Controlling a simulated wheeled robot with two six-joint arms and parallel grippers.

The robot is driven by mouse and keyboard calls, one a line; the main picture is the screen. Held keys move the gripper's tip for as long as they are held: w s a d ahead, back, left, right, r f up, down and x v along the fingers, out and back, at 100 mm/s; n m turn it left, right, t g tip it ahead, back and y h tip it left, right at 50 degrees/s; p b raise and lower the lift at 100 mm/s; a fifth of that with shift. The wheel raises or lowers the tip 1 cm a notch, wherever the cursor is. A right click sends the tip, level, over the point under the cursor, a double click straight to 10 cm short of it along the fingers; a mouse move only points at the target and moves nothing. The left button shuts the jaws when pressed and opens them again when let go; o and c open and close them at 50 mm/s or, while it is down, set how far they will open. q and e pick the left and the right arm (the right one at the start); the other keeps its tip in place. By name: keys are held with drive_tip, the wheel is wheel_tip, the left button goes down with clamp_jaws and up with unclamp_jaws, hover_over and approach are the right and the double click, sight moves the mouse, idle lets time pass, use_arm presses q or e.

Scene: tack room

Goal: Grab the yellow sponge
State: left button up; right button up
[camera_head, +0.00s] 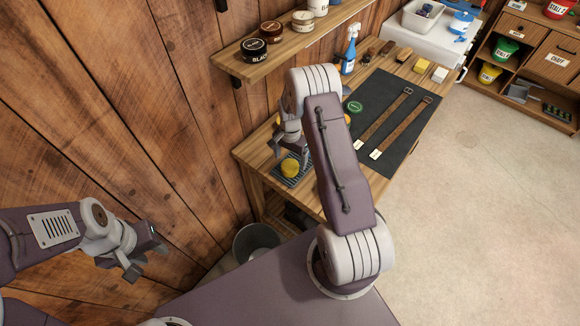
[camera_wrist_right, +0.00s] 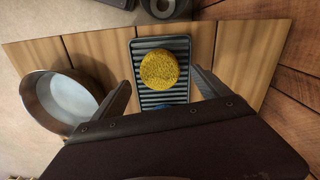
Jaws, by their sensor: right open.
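A round yellow sponge (camera_head: 290,167) lies on a dark ribbed tray (camera_head: 304,179) at the near left end of the wooden bench. In the right wrist view the sponge (camera_wrist_right: 159,70) sits on the ribbed tray (camera_wrist_right: 148,101), with a blue item partly hidden below it. My right gripper (camera_head: 289,153) is open above the tray. In its wrist view its fingers (camera_wrist_right: 164,83) stand apart on either side of the tray, empty. My left gripper (camera_head: 147,264) is open and empty at the lower left, away from the bench.
A metal bucket (camera_head: 256,243) stands on the floor by the bench. A dark mat (camera_head: 398,104) holds two brown straps. A blue spray bottle (camera_head: 349,52) and yellow blocks (camera_head: 421,66) stand farther back. A shelf (camera_head: 290,43) with jars hangs on the plank wall.

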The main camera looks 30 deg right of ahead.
sight(289, 165)
drive_tip(key=f, duration=0.1)
drive_tip(key=f+p, duration=0.2)
drive_tip(key=f, duration=0.1)
drive_tip(key=shift+s+a, duration=0.2)
drive_tip(key=shift+a, duration=0.05)
drive_tip(key=shift+w+f, duration=0.1)
drive_tip(key=shift+f, duration=0.4)
drive_tip(key=c, duration=1.6)
drive_tip(key=shift+o, duration=0.2)
drive_tip(key=shift+r, duration=0.15)
drive_tip(key=shift+r+b, duration=0.3)
drive_tip(key=shift+b, duration=0.05)
wheel_tip(289, 165, up, 3)
drive_tip(key=shift+f+b, duration=0.15)
drive_tip(key=shift+b, duration=0.45)
drive_tip(key=s+d+r+b, duration=0.2)
drive_tip(key=s+d+r, duration=0.5)
drive_tip(key=s+d, duration=0.1)
drive_tip(key=shift+d+r+b, duration=0.25)
drive_tip(key=shift+d+b, duration=0.1)
drive_tip(key=shift+b, duration=0.05)
